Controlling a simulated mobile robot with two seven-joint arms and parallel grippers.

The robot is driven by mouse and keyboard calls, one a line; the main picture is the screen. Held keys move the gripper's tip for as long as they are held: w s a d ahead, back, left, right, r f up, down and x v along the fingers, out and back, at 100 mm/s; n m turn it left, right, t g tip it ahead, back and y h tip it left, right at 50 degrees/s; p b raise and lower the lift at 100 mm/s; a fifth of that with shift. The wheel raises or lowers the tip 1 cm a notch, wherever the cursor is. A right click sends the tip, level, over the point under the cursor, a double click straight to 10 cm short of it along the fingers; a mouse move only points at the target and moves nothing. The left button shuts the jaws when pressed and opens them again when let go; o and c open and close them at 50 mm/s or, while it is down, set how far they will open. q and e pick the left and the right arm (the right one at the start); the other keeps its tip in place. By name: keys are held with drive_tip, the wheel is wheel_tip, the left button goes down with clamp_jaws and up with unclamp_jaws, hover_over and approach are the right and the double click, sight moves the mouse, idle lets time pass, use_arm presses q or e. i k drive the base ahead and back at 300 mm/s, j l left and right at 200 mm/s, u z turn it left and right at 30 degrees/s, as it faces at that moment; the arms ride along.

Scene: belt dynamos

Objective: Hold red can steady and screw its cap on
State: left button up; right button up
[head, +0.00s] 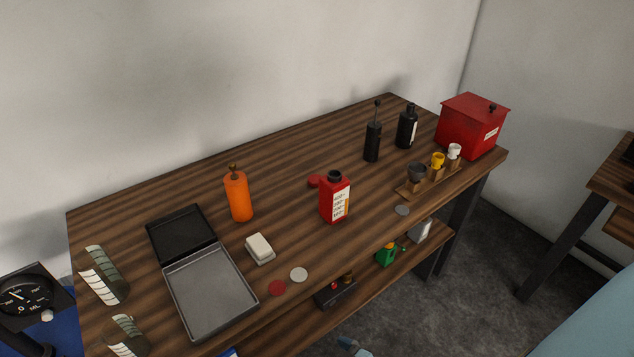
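The red can (329,205) stands upright near the middle of the wooden bench, with a white printed label on its front. Its dark round neck (335,176) is on top with no cap on it. A small red round piece (314,181), which looks like a cap, lies on the bench just behind and left of the can. A flat red disc (277,288) lies near the front edge; I cannot tell whether it is a cap. Neither of my grippers can be made out in the head view, and nothing is holding the can.
An orange bottle (238,197), a white block (260,248) and an open grey case (211,291) are left of the can. Black bottles (407,129), a rack of small cups (427,182) and a red box (471,128) stand right. Bare wood surrounds the can's front.

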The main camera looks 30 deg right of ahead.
sight(334, 188)
drive_tip(key=l+u, duration=0.15)
drive_tip(key=l, duration=0.35)
drive_tip(key=l+u, duration=0.2)
drive_tip(key=l, duration=0.3)
drive_tip(key=l+u, duration=0.15)
drive_tip(key=l, duration=0.35)
drive_tip(key=k+l+u, duration=0.15)
drive_tip(key=l, duration=0.35)
drive_tip(key=l+u, duration=0.2)
drive_tip(key=l, duration=0.3)
drive_tip(key=k+l+u, duration=0.15)
drive_tip(key=l, duration=0.3)
drive_tip(key=k+l, duration=0.05)
